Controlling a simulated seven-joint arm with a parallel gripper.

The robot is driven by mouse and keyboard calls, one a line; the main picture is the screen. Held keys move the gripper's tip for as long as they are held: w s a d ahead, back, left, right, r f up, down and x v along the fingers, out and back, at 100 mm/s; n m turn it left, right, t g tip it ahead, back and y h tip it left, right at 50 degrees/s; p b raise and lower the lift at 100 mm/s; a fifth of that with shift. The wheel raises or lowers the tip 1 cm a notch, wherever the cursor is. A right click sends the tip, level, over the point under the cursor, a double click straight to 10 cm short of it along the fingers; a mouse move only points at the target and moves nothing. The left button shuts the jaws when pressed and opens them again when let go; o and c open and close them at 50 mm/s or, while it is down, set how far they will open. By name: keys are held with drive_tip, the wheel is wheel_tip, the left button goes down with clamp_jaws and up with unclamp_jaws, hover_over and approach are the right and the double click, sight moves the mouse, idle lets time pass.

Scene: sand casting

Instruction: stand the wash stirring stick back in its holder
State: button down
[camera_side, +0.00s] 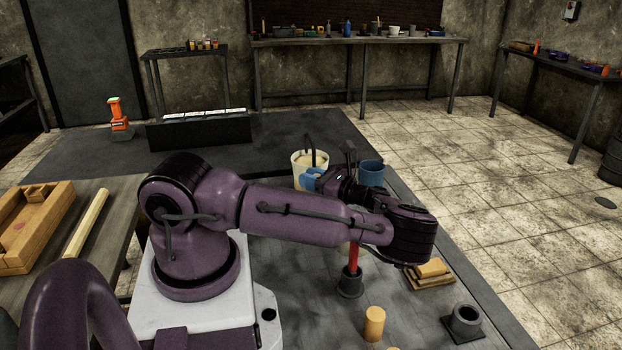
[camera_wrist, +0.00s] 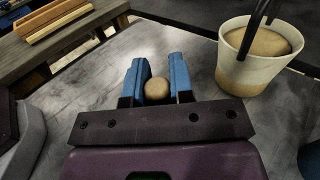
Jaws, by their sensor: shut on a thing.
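The wash stirring stick (camera_wrist: 157,89) shows only as a rounded tan end in the wrist view. My gripper (camera_wrist: 157,76) is shut on it, with one blue finger on each side. In the side view my gripper (camera_side: 313,179) is partly hidden by my own arm, near the cream pot, and I cannot make out the stick there. A dark, round, empty socket on a square base (camera_side: 465,322) stands at the front right and looks like the holder. The stick's lower end is hidden.
The cream pot (camera_side: 297,172) holds tan liquid and dark handles; it is at the right in the wrist view (camera_wrist: 244,76). A blue cup (camera_side: 372,173), a red stick in a dark socket (camera_side: 350,284), a tan cylinder (camera_side: 375,323) and a wooden block (camera_side: 432,268) stand nearby.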

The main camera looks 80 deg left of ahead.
drive_tip(key=c, duration=1)
unclamp_jaws()
drive_tip(key=v, duration=1.1)
drive_tip(key=s+d+r+n+t+h, duration=0.1)
drive_tip(key=d+r+n+t+h, duration=0.45)
drive_tip(key=d+h, duration=0.2)
drive_tip(key=s+d+r+n+t+h, duration=0.1)
drive_tip(key=s+d+r+t+h, duration=0.1)
drive_tip(key=s+d+r+t, duration=0.3)
drive_tip(key=s+d+r+n+t+h, duration=0.2)
drive_tip(key=s+d+r+t, duration=0.4)
drive_tip(key=r, duration=0.8)
drive_tip(key=shift+d+t+h, duration=0.65)
drive_tip(key=shift+d+t, duration=0.3)
drive_tip(key=shift+d, duration=1)
drive_tip(key=shift+r+n, duration=0.15)
drive_tip(key=shift+n, duration=0.1)
